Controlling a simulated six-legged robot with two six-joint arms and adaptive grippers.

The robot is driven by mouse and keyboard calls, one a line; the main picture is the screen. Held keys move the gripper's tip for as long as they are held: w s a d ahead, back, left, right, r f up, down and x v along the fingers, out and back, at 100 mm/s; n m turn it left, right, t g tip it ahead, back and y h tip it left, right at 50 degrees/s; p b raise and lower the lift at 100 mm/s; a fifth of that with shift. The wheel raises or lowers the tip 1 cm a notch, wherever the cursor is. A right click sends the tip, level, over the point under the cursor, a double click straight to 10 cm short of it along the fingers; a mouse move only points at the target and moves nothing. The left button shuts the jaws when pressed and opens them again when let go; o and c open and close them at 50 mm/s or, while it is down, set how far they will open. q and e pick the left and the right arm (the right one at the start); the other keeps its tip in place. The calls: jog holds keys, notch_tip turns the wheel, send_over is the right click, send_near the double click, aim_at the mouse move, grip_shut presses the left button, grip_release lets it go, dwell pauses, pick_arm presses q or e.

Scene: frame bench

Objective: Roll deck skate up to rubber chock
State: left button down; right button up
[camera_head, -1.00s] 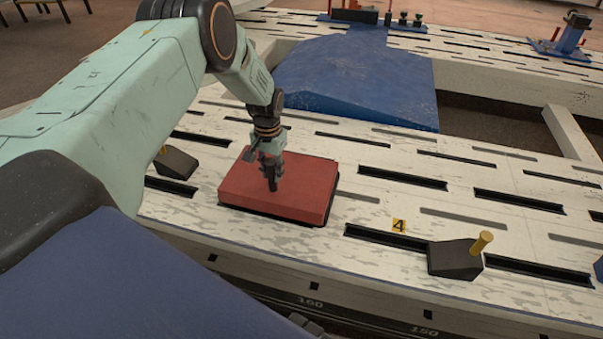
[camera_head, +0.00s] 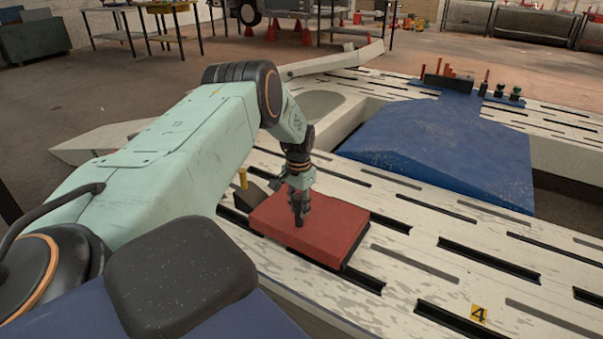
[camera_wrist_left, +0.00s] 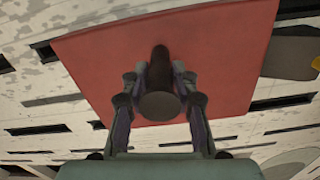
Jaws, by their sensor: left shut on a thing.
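The deck skate (camera_head: 325,235), a red flat slab, lies on the slotted bench. My left gripper (camera_head: 299,217) points down over it, shut on its dark upright post (camera_wrist_left: 163,75), which shows between the fingers in the left wrist view. The rubber chock (camera_head: 257,194), a dark wedge with a yellow peg, sits just beyond the skate's left side in the head view, partly hidden. In the left wrist view the chock (camera_wrist_left: 293,55) is close to the slab's right edge; whether they touch I cannot tell. My right gripper is out of view.
A blue ramp-shaped panel (camera_head: 440,150) lies behind the skate. Small fittings (camera_head: 497,91) stand beyond it. Bench surface right of the skate is clear.

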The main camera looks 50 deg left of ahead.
pick_arm(q)
jog(key=shift+a+r, duration=0.1)
jog(key=shift+a, duration=0.8)
jog(key=c, duration=1.4)
grip_release()
jog(key=shift+o, duration=1.4)
jog(key=shift+s+a, duration=0.1)
jog(key=shift+a, duration=0.05)
jog(key=shift+d, duration=0.2)
